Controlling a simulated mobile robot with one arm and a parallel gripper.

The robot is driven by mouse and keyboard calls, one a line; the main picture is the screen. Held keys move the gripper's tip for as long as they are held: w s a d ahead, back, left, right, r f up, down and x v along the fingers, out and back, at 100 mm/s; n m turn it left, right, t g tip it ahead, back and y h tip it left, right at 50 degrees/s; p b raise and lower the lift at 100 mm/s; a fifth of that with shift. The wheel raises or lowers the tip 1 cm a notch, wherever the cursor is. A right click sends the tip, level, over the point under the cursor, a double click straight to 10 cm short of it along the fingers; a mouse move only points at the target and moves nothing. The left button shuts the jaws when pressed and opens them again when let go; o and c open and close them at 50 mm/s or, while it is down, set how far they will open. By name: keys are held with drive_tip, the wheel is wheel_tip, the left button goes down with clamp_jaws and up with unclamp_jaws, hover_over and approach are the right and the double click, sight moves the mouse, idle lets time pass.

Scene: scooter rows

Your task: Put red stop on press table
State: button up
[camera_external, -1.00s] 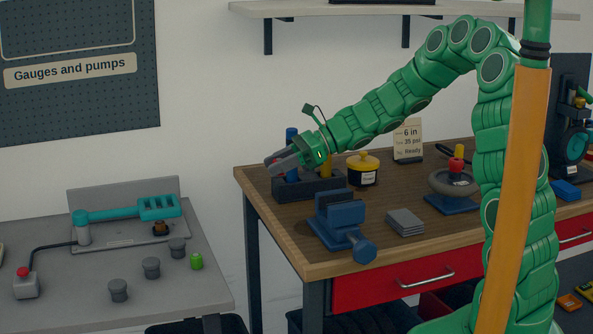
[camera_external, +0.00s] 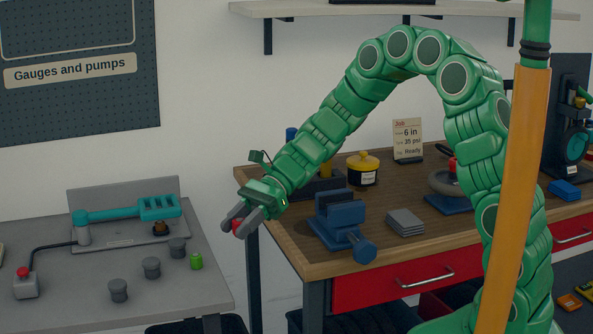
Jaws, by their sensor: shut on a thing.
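The red stop (camera_external: 238,227) shows between the fingertips of my gripper (camera_external: 239,226), which is shut on it. The gripper is in the air in front of the wooden bench's left corner, right of the grey press table (camera_external: 212,277). The press table bears a teal lever press (camera_external: 125,213) on a grey plate, several grey round stops (camera_external: 151,268) and one green stop (camera_external: 196,261) near its right side. The red stop is apart from the table. My fingers hide part of it.
The wooden bench (camera_external: 290,237) carries a blue vise (camera_external: 340,218), a yellow-lidded pot (camera_external: 363,168), grey plates (camera_external: 405,222) and a job card (camera_external: 407,140). A grey box with a red button (camera_external: 26,282) stands at the press table's left. The table's front right is clear.

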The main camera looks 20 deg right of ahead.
wheel_tip(320, 180, down, 5)
hover_over(192, 290)
drive_tip(key=d, duration=0.1)
drive_tip(key=f, duration=0.5)
drive_tip(key=s+f, duration=0.1)
drive_tip(key=f, duration=0.2)
drive_tip(key=shift+f, duration=0.15)
drive_tip(key=shift+w+a+f, duration=0.45)
drive_tip(key=shift+w+f, duration=0.05)
drive_tip(key=shift+f, duration=1.85)
drive_tip(key=shift+f, duration=0.1)
drive_tip(key=o, duration=1)
